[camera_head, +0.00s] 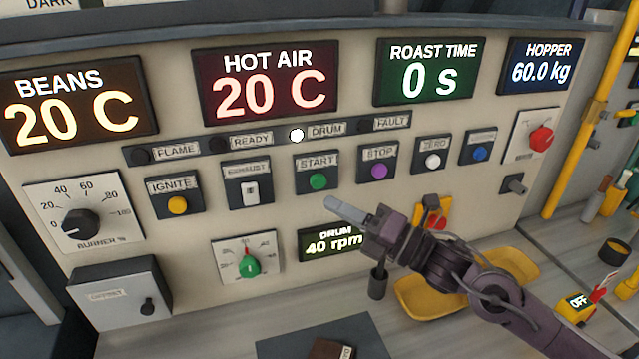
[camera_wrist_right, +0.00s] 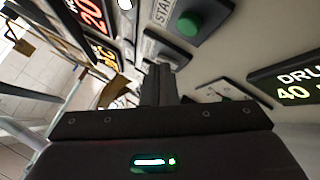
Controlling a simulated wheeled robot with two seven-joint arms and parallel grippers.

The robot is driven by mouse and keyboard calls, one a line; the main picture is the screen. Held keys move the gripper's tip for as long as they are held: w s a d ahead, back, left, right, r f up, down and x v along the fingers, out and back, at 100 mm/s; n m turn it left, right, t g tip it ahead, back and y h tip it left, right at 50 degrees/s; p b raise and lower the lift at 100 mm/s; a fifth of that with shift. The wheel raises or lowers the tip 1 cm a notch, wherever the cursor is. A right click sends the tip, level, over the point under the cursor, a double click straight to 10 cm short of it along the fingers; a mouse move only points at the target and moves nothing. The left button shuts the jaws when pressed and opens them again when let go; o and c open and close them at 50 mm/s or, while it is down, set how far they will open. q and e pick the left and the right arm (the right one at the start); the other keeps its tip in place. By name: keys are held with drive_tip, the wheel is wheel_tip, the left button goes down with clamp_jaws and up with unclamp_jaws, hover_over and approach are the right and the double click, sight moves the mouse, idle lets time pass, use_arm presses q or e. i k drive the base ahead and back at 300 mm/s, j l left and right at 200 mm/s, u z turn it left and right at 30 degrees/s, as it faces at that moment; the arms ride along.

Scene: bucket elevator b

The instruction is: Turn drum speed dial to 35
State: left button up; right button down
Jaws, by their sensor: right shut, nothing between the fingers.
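The drum speed dial (camera_head: 248,266) is a small green knob on a white scale plate, low in the middle of the panel in the head view. Its pointer looks turned upward; the scale numbers are too small to read. The drum display (camera_head: 334,243) right of it reads 40 rpm, and it also shows in the right wrist view (camera_wrist_right: 290,85). My right gripper (camera_head: 345,210) is shut and empty, in front of the panel, above and right of the dial. Its fingers (camera_wrist_right: 160,85) point at the panel in the wrist view. My left gripper is not in view.
The green START button (camera_head: 318,181) and purple STOP button (camera_head: 379,171) sit above the dial. The burner dial (camera_head: 81,223) is at left, with an offset box (camera_head: 120,292) below it. A yellow scoop-like tray (camera_head: 425,299) lies behind my right arm. The counter below the dial is partly clear.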

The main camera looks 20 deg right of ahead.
sight(249, 268)
drive_tip(key=k, duration=1.5)
